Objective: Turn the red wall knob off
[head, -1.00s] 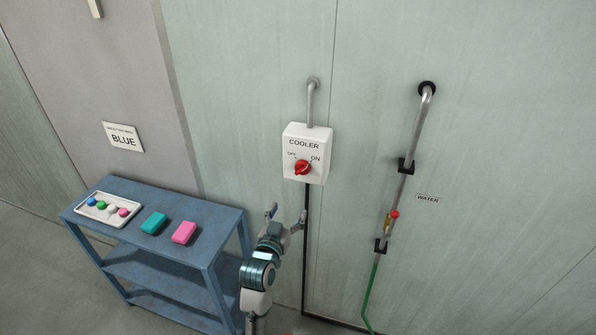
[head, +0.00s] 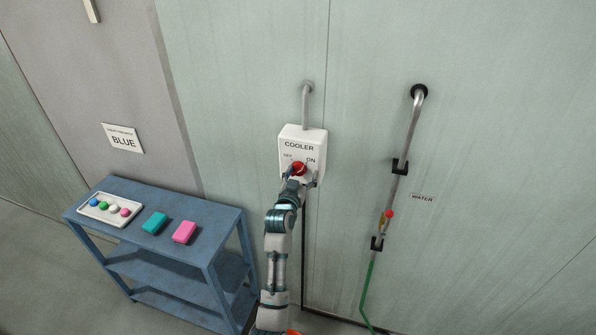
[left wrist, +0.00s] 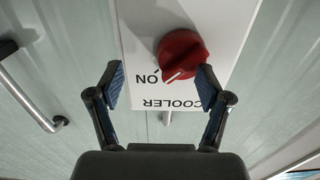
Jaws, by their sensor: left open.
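The red knob (head: 299,168) sits on the front of the white COOLER box (head: 302,139) on the wall, with OFF at its left and ON at its right. In the left wrist view the knob (left wrist: 182,52) appears upside down, and its white line points toward the ON label. My left gripper (head: 300,180) is open just below and in front of the knob. In the left wrist view the open fingers (left wrist: 160,86) are spread, with the knob beyond them and closer to the right-hand finger. I cannot tell if that finger touches it. My right gripper is not in view.
A blue shelf cart (head: 215,216) stands at left, bearing a tray (head: 84,211) of coloured balls, a teal block (head: 154,222) and a pink block (head: 184,232). A water pipe (head: 408,135) with a red-tipped valve (head: 388,214) runs down the wall at right.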

